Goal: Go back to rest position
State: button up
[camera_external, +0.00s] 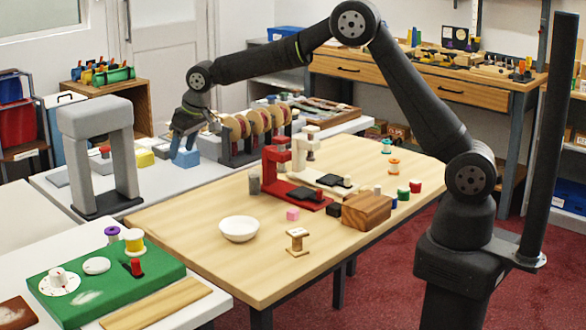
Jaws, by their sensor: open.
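My gripper (187,145) is at the far left end of my outstretched arm, over the white counter behind the wooden table. It points down and is open. A blue block (186,159) is directly below and partly between the fingers in this view. I cannot tell whether the fingers touch it. The arm reaches from its base at the right, up and across above the wooden table (185,218).
A grey arch (75,130) stands left of the gripper, and a rack of round discs (255,135) stands right of it. The table holds a white bowl (239,229), a red stand (275,170) and a wooden block (367,211).

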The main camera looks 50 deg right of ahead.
jog(key=d+m+h, duration=0.1)
jog(key=d+m, duration=0.2)
jog(key=d, duration=2.7)
jog(key=shift+f, duration=0.2)
